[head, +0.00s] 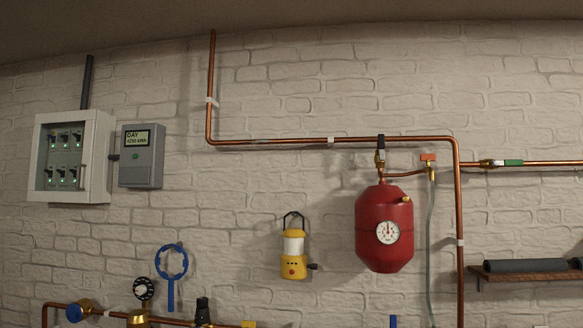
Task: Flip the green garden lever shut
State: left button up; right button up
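The green lever (513,162) is on a brass valve (490,163) in the copper pipe at the upper right. The lever is small in the picture and lies roughly level, in line with the pipe. Neither of my grippers is in the head view, so nothing of mine is seen near the lever.
A red tank (384,240) with a gauge hangs left of the lever. An orange lever (428,157) sits above a hose. A shelf (530,275) with a dark roll (525,265) is below the green lever. A yellow lantern (293,255) hangs mid-wall.

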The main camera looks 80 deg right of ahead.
aim_at(505, 162)
jog(key=z, duration=3.3)
jog(key=i+l+z, duration=0.15)
jog(key=i+z, duration=0.45)
jog(key=i, duration=0.2)
